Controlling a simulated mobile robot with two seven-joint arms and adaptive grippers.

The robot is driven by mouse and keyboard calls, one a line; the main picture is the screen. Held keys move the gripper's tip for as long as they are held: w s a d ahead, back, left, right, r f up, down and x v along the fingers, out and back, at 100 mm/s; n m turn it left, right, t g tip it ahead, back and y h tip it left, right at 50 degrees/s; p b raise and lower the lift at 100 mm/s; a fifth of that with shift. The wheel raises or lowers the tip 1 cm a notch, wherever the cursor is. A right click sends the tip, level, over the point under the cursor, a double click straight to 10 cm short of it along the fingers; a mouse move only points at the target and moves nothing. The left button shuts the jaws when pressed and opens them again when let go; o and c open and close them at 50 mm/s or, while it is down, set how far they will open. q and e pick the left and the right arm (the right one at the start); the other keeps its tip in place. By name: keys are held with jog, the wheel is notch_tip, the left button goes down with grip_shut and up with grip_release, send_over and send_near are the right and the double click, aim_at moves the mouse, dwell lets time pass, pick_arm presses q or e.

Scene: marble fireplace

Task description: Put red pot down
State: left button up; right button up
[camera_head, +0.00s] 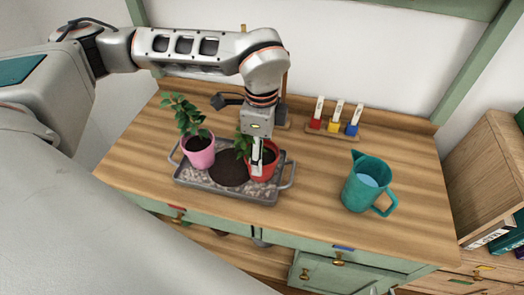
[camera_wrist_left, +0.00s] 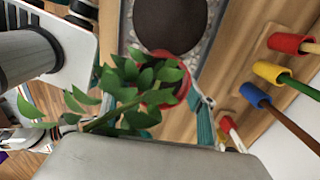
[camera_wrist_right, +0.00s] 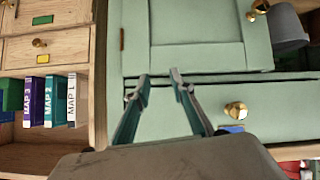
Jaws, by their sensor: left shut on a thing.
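My left gripper (camera_head: 256,165) points down at the red pot (camera_head: 268,172) and is shut on it. The pot holds a green leafy plant (camera_head: 243,145) and is upright over the right part of the grey tray (camera_head: 230,191). I cannot tell whether its base touches the tray. In the left wrist view, leaves (camera_wrist_left: 130,92) cover much of the red pot (camera_wrist_left: 184,88) and part of the fingers. My right gripper (camera_wrist_right: 160,84) shows only in the right wrist view. It is open and empty, facing the green cabinet front.
A pink pot (camera_head: 198,152) with a plant stands at the tray's left end, beside a dark round soil patch (camera_head: 229,168). A teal watering can (camera_head: 366,184) stands to the right. The front right counter (camera_head: 420,225) is clear.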

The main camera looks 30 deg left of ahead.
pick_arm(q)
jog(key=shift+f, duration=0.15)
jog(key=o, duration=1.8)
jog(key=shift+o, duration=0.2)
jog(key=shift+r, duration=0.6)
notch_tip(320, 180, up, 11)
jog(key=shift+p, duration=0.4)
jog(key=shift+r, duration=0.1)
